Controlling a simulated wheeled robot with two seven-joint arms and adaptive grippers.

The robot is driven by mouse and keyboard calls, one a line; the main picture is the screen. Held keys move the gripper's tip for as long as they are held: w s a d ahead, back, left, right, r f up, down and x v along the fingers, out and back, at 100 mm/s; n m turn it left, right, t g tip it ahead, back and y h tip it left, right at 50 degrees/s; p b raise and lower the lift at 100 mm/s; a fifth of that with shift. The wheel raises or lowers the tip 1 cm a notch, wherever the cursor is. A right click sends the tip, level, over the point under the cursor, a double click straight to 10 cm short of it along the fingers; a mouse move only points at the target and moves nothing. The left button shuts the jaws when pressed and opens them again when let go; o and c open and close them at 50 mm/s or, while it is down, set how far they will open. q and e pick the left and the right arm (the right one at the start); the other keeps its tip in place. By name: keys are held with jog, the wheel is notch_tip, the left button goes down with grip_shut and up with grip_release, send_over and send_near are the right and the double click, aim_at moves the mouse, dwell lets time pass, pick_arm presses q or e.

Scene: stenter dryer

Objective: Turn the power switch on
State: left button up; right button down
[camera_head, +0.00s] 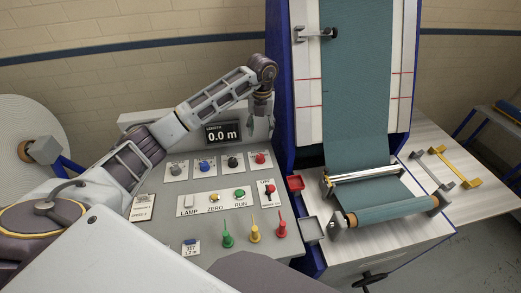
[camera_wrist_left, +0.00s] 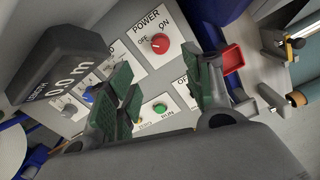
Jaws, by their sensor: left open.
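The power switch (camera_head: 260,158) is a red round knob at the right end of the upper row on the control panel. In the left wrist view the power switch (camera_wrist_left: 160,45) sits on a white plate marked POWER, OFF and ON. Its small pale mark appears to lie on the OFF side. My left gripper (camera_head: 260,108) hangs fingers down above and behind the knob, apart from it. In the left wrist view the gripper (camera_wrist_left: 168,85) shows its two green-padded fingers spread, with nothing between them. My right gripper is not in view.
The length display (camera_head: 222,133) reads 0.0 m and stands close to my left arm. Other knobs (camera_head: 205,165), push buttons (camera_head: 239,194) and a red toggle (camera_head: 269,190) crowd the panel. Coloured pegs (camera_head: 254,234) stand at its front. The blue-framed fabric machine (camera_head: 283,100) rises at the right.

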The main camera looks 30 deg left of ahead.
aim_at(260, 156)
pick_arm(q)
notch_tip(260, 156, down, 14)
jog(key=shift+s+r+p, duration=0.1)
jog(key=shift+r+p, duration=0.1)
jog(key=shift+p, duration=0.9)
dwell(0.5)
jog(key=c, duration=1.1)
jog(key=shift+o, duration=0.2)
